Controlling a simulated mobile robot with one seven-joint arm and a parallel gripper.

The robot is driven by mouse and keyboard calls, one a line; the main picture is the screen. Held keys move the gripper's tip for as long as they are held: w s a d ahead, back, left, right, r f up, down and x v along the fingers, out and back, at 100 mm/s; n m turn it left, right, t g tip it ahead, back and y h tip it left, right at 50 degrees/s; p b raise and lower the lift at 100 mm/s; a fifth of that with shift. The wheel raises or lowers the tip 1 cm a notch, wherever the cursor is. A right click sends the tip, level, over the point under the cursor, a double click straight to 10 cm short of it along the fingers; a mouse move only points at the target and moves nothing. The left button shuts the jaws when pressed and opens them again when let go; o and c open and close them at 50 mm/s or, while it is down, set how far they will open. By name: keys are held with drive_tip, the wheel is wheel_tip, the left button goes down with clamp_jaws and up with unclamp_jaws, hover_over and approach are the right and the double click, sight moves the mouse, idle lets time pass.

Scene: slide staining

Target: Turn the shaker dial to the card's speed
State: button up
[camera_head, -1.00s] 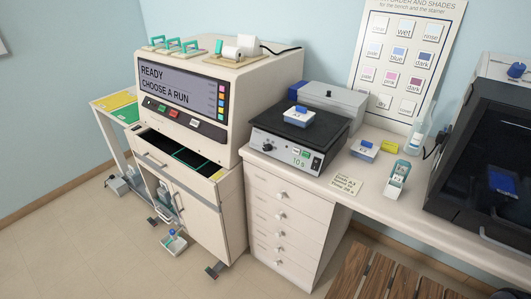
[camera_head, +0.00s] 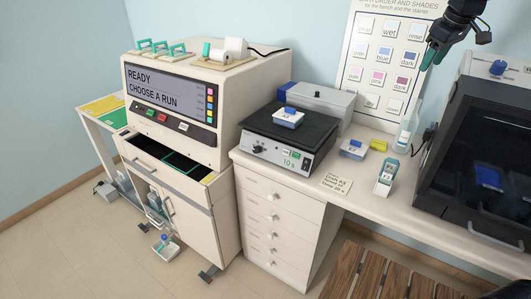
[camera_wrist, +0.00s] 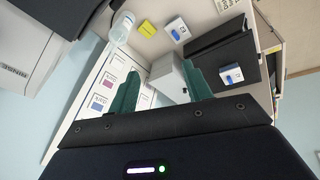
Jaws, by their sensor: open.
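The shaker (camera_head: 286,136) is a low unit with a dark top platform, standing on the white counter. Its dial (camera_head: 258,149) is a small dark knob at the left of its front face. A blue-and-white container (camera_head: 288,117) sits on the platform. The small paper card (camera_head: 336,183) lies at the counter's front edge; its lines are too small to read surely. My gripper (camera_head: 432,56) is open and empty, high at the upper right, well away from the shaker. The wrist view shows its green fingers (camera_wrist: 160,88) apart, with the shaker platform (camera_wrist: 222,55) beyond.
A blue-and-white box (camera_head: 353,149), a yellow block (camera_head: 378,145) and a bottle (camera_head: 404,134) stand right of the shaker. A labelled holder (camera_head: 386,176) is near the counter edge. A grey box (camera_head: 318,100) is behind. The stainer (camera_head: 190,105) stands left, a dark-fronted cabinet (camera_head: 480,150) right.

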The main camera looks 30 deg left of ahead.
drive_tip(key=a+f+n+t+h, duration=0.1)
drive_tip(key=a+f+n, duration=0.3)
drive_tip(key=a, duration=0.7)
drive_tip(key=a+f+n+h, duration=0.1)
drive_tip(key=a+f+n, duration=0.1)
drive_tip(key=a+f, duration=0.7)
drive_tip(key=s+a+f+n+t, duration=0.1)
drive_tip(key=s+a+f+n, duration=0.25)
drive_tip(key=a, duration=0.55)
drive_tip(key=s+a+f+n+t, duration=0.1)
drive_tip(key=s+a+f+n, duration=0.3)
drive_tip(key=a, duration=0.6)
drive_tip(key=s+a+f+n+t, duration=0.3)
drive_tip(key=s+a+f, duration=0.7)
drive_tip(key=s, duration=0.1)
drive_tip(key=n+t+h, duration=0.1)
drive_tip(key=n+t, duration=0.5)
drive_tip(key=t, duration=0.3)
approach(255, 151)
drive_tip(key=shift+m, duration=0.25)
drive_tip(key=w, duration=0.8)
drive_tip(key=shift+w+d+r, duration=0.1)
drive_tip(key=shift+w, duration=0.25)
drive_tip(key=shift+c, duration=0.3)
